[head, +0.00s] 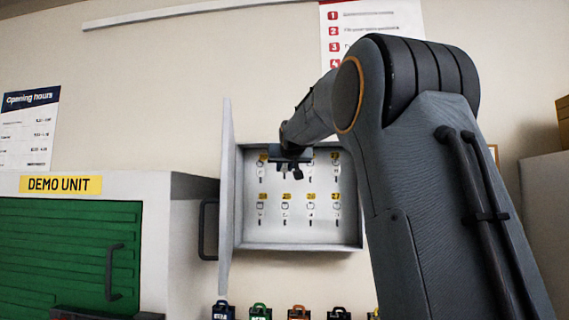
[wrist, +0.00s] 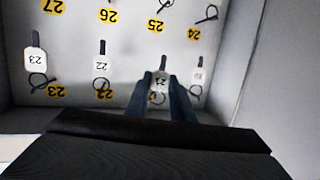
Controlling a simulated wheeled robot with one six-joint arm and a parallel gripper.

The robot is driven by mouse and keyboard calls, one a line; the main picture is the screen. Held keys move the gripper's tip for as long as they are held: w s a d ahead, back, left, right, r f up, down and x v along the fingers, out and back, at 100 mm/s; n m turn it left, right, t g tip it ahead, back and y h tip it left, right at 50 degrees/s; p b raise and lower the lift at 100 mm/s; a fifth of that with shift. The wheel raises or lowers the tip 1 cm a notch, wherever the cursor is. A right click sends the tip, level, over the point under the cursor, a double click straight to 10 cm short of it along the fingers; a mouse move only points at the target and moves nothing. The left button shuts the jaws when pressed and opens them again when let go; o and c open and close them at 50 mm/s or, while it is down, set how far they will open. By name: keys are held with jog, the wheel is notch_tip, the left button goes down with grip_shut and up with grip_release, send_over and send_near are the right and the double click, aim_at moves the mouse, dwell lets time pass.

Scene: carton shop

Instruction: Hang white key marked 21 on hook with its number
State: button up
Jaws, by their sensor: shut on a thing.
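The white key marked 21 (wrist: 159,84) is between the fingertips of my gripper (wrist: 161,88), which is shut on it. In the wrist view the number reads upside down. My gripper also shows in the head view (head: 291,163), in front of the upper row of hooks inside the open key cabinet (head: 300,246). The key and gripper cover the place between the label 22 (wrist: 104,94) and the white key at the right (wrist: 198,74). I cannot tell whether the held key touches a hook.
White keys marked 23 (wrist: 36,59) and 22 (wrist: 101,64) hang beside the held key. Labels 24 to 27 form the other row. The cabinet door (head: 226,200) stands open at the left; the side wall (wrist: 252,65) is close in the wrist view.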

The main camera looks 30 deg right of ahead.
jog(key=shift+w+d+p, duration=0.4)
jog(key=shift+w+p, duration=0.15)
jog(key=shift+w+d+f, duration=0.3)
jog(key=shift+w, duration=0.2)
jog(key=o, duration=0.9)
jog(key=shift+c, duration=0.2)
jog(key=b+v, duration=0.2)
jog(key=v, duration=0.5)
jog(key=shift+s+a, duration=0.15)
jog(key=shift+s, duration=0.2)
